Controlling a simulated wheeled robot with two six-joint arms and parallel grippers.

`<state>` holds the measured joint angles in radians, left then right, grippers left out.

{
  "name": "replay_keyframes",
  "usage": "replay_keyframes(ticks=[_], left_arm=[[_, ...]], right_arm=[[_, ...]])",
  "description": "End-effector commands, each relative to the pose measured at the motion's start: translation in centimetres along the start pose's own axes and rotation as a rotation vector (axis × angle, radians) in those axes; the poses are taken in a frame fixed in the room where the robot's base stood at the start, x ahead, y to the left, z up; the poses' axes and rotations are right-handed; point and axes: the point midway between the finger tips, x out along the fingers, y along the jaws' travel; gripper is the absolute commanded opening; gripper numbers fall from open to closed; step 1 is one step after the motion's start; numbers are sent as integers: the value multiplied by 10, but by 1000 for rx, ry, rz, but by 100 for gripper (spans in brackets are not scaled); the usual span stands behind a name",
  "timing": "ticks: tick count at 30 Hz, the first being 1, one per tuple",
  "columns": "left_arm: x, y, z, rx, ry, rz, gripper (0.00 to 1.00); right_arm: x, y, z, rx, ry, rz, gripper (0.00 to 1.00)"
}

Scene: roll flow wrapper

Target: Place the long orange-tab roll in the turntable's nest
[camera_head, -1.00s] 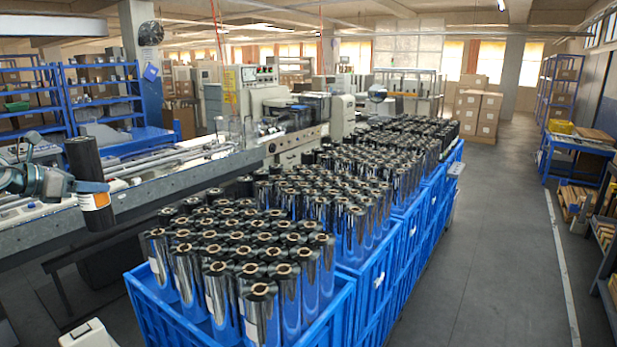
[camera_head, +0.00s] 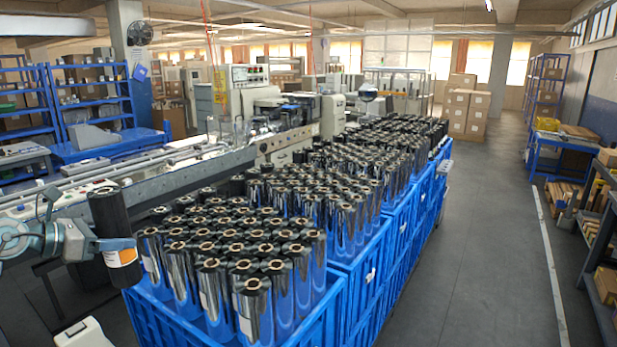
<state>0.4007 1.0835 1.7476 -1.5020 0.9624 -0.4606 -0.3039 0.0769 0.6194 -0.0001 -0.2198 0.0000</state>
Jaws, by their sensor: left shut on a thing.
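My left gripper (camera_head: 98,246) comes in from the left and is shut on a long black roll (camera_head: 110,210) with a white and orange label near its lower end. The roll is held nearly upright, slightly tilted, in front of the machine bed and left of the blue crates. The gripper grasps it at its lower part. A white part (camera_head: 84,333) at the bottom left edge may belong to my right arm, but I cannot tell. My right gripper's fingers are not visible. I cannot make out the turntable or its nest in this view.
Blue crates (camera_head: 370,300) packed with upright dark rolls (camera_head: 255,310) fill the middle. A long machine (camera_head: 190,172) runs behind them at left. Blue shelves (camera_head: 95,105) stand at far left. The grey aisle floor (camera_head: 470,270) at right is clear, with racks (camera_head: 603,235) along its right edge.

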Motion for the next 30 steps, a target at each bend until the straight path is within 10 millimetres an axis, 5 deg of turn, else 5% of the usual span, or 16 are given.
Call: replay_keyframes(ticks=[12,21,28,30], left_arm=[[66,-174,-89,74,-10,-199,8],[95,-248,-128,111,-8,-282,8],[110,-286,-148,130,-8,-325,8],[116,-287,-164,136,-4,-326,8]], right_arm=[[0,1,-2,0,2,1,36],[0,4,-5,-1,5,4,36],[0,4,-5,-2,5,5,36],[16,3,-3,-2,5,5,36]])
